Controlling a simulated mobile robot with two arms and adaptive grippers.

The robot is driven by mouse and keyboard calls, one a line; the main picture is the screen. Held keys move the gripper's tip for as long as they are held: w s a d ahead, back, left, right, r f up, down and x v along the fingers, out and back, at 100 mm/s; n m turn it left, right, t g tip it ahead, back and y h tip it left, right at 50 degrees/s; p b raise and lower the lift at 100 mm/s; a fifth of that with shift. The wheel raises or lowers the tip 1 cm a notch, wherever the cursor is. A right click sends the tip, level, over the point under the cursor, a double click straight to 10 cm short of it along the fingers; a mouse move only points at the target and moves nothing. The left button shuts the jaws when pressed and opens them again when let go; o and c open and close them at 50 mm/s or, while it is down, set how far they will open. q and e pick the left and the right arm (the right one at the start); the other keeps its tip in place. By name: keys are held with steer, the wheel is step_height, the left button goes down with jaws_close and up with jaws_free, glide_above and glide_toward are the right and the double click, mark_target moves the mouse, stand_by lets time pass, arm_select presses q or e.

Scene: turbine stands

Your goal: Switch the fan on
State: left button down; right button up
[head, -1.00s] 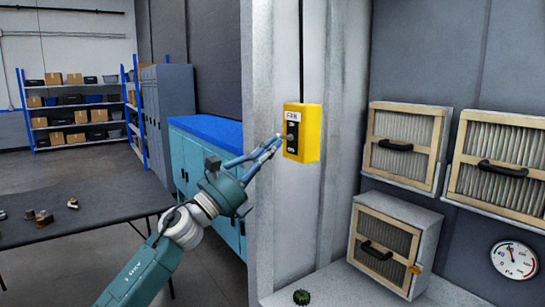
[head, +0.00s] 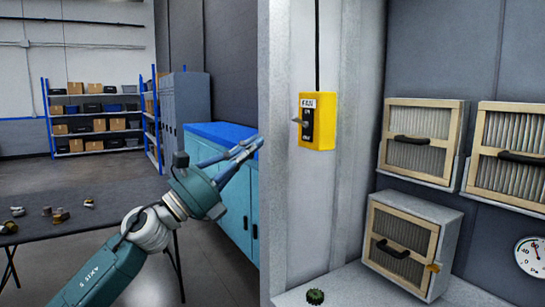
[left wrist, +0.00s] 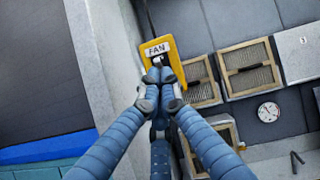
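The yellow fan switch box (head: 325,125) hangs on the grey wall post, with a FAN label at its top. A small grey toggle lever (head: 297,121) sticks out from its dark front plate; I cannot tell firmly which setting it is in. In the head view my left gripper (head: 248,146) is left of the box, apart from the lever, with its blue fingers together and nothing seen between them. In the left wrist view the fingertips (left wrist: 159,75) meet in front of the box (left wrist: 157,46) and hide the lever. My right gripper is not in view.
Framed filter panels (head: 420,140) and a filter box (head: 405,245) are on the right, with a gauge (head: 532,256) beside them. A small green object (head: 315,296) lies on the ledge. A dark table (head: 75,210) with small parts and a blue-topped cabinet (head: 230,185) stand left.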

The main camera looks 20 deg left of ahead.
arm_select(q)
steer(key=shift+s+a+r, duration=0.15)
steer(key=shift+s+a, duration=0.05)
steer(key=shift+s, duration=0.25)
steer(key=shift+s+a+r, duration=0.15)
steer(key=shift+s+a, duration=0.05)
steer(key=shift+s, duration=0.25)
steer(key=shift+w+a+f, duration=0.1)
